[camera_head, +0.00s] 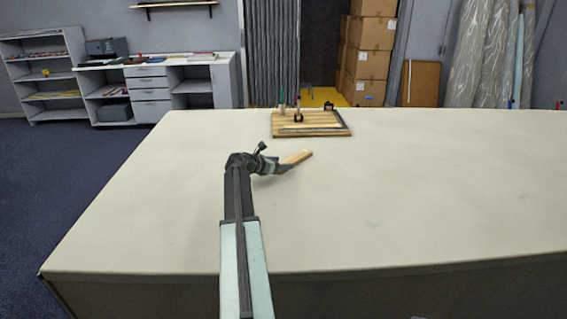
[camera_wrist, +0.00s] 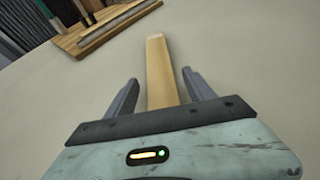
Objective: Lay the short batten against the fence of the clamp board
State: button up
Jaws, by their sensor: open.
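The short batten (camera_head: 298,157) is a light wooden strip lying on the cloth table, in front of the clamp board. In the wrist view the batten (camera_wrist: 158,70) runs between the two fingers of my gripper (camera_wrist: 158,88), with a gap on each side. My gripper (camera_head: 284,168) is open around the batten's near part. The clamp board (camera_head: 310,131) is a wooden board at the table's far edge, with upright clamps on it. A grey bar that looks like the fence (camera_wrist: 118,22) lies along the board in the wrist view. The batten's near end is hidden behind my gripper.
The pale table (camera_head: 420,200) is clear to the right and left of my arm. A low shelf unit (camera_head: 150,88) and stacked cardboard boxes (camera_head: 371,40) stand on the floor beyond the table.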

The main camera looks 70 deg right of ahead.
jog(key=p+v, duration=0.3)
jog(key=v, duration=0.7)
jog(key=shift+a, duration=0.1)
jog(key=shift+o, duration=0.5)
jog(key=shift+f, duration=0.15)
jog(key=b, duration=0.2)
send_near(290, 160)
jog(key=shift+x, duration=0.95)
jog(key=b+x, duration=0.2)
jog(key=x, duration=0.5)
jog(key=shift+s+f+b, duration=0.1)
jog(key=shift+b, duration=0.3)
grip_shut()
